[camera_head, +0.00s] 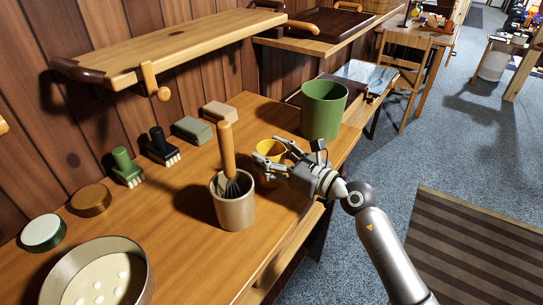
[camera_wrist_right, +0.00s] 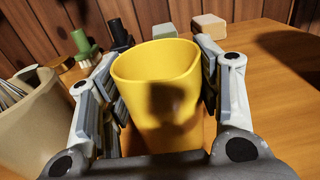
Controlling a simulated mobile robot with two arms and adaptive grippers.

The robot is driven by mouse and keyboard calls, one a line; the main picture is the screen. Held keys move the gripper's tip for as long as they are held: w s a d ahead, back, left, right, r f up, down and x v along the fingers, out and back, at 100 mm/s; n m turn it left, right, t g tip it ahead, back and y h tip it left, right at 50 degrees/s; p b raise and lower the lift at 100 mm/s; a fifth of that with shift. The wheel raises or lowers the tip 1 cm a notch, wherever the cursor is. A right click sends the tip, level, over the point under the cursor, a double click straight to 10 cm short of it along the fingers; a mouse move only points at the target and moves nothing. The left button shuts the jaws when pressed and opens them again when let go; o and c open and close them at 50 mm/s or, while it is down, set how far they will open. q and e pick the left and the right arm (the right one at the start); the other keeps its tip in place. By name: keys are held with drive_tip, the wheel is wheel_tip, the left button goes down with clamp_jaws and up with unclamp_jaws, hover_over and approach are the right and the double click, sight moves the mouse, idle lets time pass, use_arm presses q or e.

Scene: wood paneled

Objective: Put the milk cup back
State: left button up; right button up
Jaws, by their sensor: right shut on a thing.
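The yellow cup (camera_head: 270,151) is upright between the fingers of my right gripper (camera_head: 272,158). In the right wrist view the yellow cup (camera_wrist_right: 160,90) fills the middle, with a finger against each side, and my right gripper (camera_wrist_right: 160,95) is shut on it. The cup's base is hidden, so I cannot tell if it touches the table. No other thing that looks like a milk cup stands out. My left gripper is not in view.
A beige pot (camera_head: 234,208) with a whisk stands left of the cup. A green bin (camera_head: 323,110) stands behind it to the right. Brushes and soap-like blocks (camera_head: 192,130) line the wall. A wooden shelf (camera_head: 180,45) hangs above. Bare table (camera_head: 185,240) lies left of the pot.

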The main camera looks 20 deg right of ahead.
drive_tip(key=shift+f, duration=0.15)
drive_tip(key=o, duration=1.6)
drive_tip(key=shift+r, duration=0.35)
drive_tip(key=v, duration=0.3)
drive_tip(key=b+v, duration=0.1)
drive_tip(key=v, duration=0.2)
drive_tip(key=shift+s+d+f, duration=0.1)
drive_tip(key=shift+s+f, duration=0.05)
drive_tip(key=shift+f, duration=0.1)
drive_tip(key=shift+s+d+r, duration=0.15)
drive_tip(key=shift+s+d, duration=0.2)
drive_tip(key=shift+s, duration=0.2)
